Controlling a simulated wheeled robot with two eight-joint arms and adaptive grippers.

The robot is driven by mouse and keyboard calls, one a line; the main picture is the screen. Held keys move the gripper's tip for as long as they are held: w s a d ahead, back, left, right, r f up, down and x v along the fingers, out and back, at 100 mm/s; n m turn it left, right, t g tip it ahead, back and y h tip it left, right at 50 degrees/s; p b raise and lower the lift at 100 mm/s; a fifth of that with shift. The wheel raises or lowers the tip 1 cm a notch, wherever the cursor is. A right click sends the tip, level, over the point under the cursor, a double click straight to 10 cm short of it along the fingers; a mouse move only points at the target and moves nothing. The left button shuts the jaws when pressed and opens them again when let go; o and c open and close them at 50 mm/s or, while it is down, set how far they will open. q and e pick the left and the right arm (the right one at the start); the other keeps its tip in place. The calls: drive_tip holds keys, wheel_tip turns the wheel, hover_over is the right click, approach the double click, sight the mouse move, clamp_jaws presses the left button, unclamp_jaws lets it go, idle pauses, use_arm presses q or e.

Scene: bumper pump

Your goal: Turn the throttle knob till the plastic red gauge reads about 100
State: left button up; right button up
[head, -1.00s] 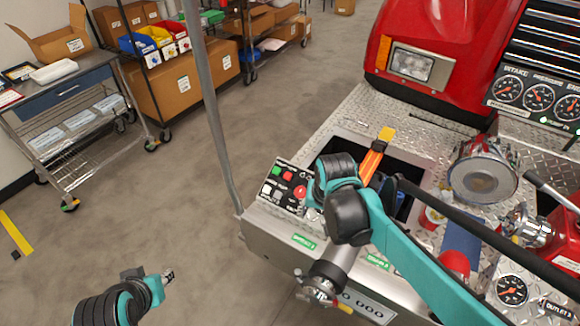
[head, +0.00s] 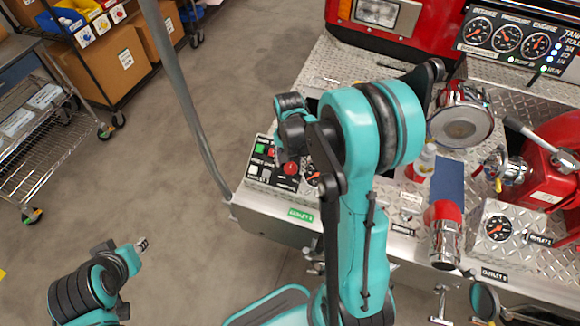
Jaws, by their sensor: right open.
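The control panel (head: 247,181) at the front left of the metal deck has green, red and white buttons and a round red knob (head: 291,168); no label tells me it is the throttle. A gauge (head: 313,179) right of the knob is mostly hidden by my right arm. Another round gauge (head: 499,229) is by the outlet label at the right. I cannot tell which is the red gauge, nor read any value. My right gripper (head: 289,156) is open, pointing down just above the panel near the red knob; its fingertips are partly hidden. My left gripper (head: 143,244) is empty over the floor.
A gauge board (head: 507,37) stands at the back right. A grey pole (head: 184,95) rises left of the panel. A wire cart (head: 45,140) is at far left.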

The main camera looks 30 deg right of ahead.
drive_tip(key=shift+f, duration=0.6)
drive_tip(key=shift+c, duration=0.3)
drive_tip(key=c, duration=1.1)
drive_tip(key=shift+a+f+n+g+h+b, duration=0.1)
drive_tip(key=shift+n+g+h+b, duration=0.35)
drive_tip(key=shift+n, duration=0.65)
drive_tip(key=shift+n+g+h, duration=0.25)
drive_tip(key=shift+n+h, duration=0.1)
drive_tip(key=shift+n, duration=0.45)
drive_tip(key=o, duration=1.2)
drive_tip(key=shift+c, duration=0.2)
